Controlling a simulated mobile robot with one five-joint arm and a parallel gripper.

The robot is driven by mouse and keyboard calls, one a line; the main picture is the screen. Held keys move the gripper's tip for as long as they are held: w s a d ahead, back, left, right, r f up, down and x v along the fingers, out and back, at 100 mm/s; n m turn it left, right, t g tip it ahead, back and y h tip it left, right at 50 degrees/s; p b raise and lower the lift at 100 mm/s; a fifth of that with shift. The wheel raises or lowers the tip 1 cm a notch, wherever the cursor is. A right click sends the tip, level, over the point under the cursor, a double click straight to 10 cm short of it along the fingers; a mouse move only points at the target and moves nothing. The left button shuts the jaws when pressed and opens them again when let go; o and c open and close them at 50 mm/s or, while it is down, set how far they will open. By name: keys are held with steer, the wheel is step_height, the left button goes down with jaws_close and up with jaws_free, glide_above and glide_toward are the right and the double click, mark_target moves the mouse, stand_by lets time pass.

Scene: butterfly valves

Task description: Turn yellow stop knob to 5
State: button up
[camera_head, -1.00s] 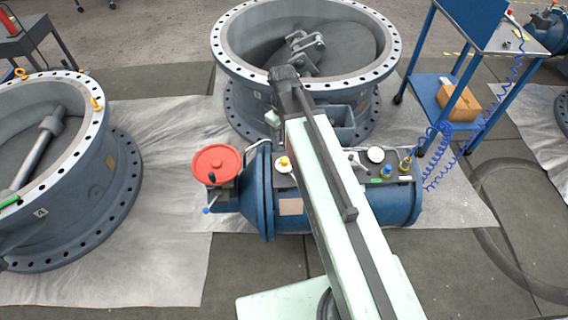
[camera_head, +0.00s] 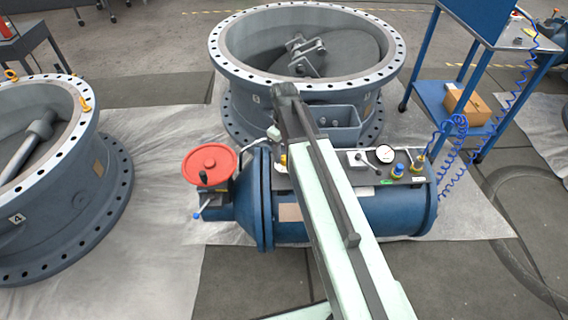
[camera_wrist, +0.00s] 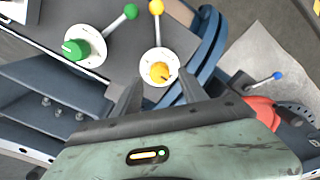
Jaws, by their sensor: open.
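The yellow stop knob (camera_wrist: 159,72) sits at the centre of a round white dial in the wrist view. The dial's numbers are too small to read. A lever with a yellow ball (camera_wrist: 156,7) stands just above it. My gripper (camera_wrist: 160,79) is open and empty, its two dark fingers on either side of the knob's lower part in the picture. I cannot tell whether they touch it. In the head view, the blue cylinder (camera_head: 390,212) carries the panel, and my arm hides most of the yellow knob; only a bit of yellow (camera_head: 283,160) shows.
A green knob (camera_wrist: 75,49) on its own white dial, with a green-ball lever (camera_wrist: 131,12), lies left of the yellow one. A red handwheel (camera_head: 209,164) is at the cylinder's left end. A large grey valve ring (camera_head: 235,85) stands behind.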

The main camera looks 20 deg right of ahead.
step_height(320, 180, down, 3)
steer(key=shift+r+b, duration=0.1)
steer(key=shift+b, duration=0.65)
steer(key=shift+r, duration=0.1)
jaws_close()
steer(key=shift+m, duration=0.3)
steer(key=m, duration=1.1)
steer(key=shift+d, duration=0.1)
